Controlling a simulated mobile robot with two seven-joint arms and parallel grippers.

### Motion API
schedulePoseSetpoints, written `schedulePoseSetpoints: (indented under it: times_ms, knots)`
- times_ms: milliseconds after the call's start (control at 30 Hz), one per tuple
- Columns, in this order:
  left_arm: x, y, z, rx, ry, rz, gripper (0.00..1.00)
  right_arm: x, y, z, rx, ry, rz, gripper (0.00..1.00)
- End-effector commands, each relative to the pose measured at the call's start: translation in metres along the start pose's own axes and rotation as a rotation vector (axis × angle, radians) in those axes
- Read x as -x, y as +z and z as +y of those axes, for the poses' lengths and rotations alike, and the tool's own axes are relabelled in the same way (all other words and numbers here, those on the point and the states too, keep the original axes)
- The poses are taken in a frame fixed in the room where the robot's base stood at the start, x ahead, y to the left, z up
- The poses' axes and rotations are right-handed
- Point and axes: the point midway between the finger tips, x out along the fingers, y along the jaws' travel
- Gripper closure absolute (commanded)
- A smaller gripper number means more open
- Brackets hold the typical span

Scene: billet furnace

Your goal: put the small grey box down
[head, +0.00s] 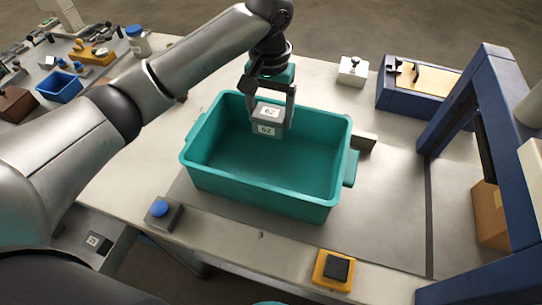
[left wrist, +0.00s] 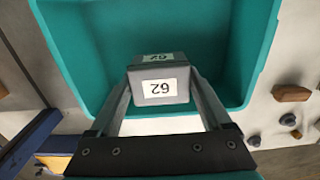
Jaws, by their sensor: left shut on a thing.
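The small grey box (head: 267,120) carries white labels reading 62. My left gripper (head: 268,122) is shut on it and holds it over the back part of a teal bin (head: 265,207). In the left wrist view the box (left wrist: 160,86) sits between the two fingers, with the bin (left wrist: 75,50) behind it. The bin's visible floor looks empty. Whether the box touches the bin cannot be told. My right gripper is not in view.
A blue frame (head: 450,105) stands at the right, with a brown box (head: 490,213) under it. A blue button block (head: 162,211) and a yellow block with a black button (head: 334,270) sit at the front edge. A white block (head: 353,72) stands behind the bin.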

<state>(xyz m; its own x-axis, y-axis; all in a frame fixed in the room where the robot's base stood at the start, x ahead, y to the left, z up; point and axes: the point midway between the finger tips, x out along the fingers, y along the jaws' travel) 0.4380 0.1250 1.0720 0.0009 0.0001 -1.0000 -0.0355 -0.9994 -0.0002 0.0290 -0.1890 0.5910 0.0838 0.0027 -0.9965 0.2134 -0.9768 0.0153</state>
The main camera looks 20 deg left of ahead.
Motion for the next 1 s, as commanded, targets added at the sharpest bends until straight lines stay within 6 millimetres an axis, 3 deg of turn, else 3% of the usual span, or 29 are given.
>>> schedulePoseSetpoints:
  times_ms: [100, 333, 667, 867, 1000]
  knots:
    - [-0.036, 0.001, -0.001, 0.002, -0.002, -0.004, 0.88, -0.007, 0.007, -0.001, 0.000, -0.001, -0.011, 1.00]
    - [-0.090, 0.000, -0.001, 0.001, -0.001, -0.001, 0.88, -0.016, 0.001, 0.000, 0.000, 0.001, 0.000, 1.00]
    - [-0.119, 0.000, 0.000, 0.000, -0.001, 0.001, 0.88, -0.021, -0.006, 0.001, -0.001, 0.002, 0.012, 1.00]
    - [-0.149, 0.000, -0.001, 0.001, -0.001, 0.000, 0.88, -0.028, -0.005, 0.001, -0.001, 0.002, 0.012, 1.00]
    - [-0.151, 0.000, -0.001, 0.000, 0.000, 0.002, 0.88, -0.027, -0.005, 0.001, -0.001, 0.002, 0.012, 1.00]
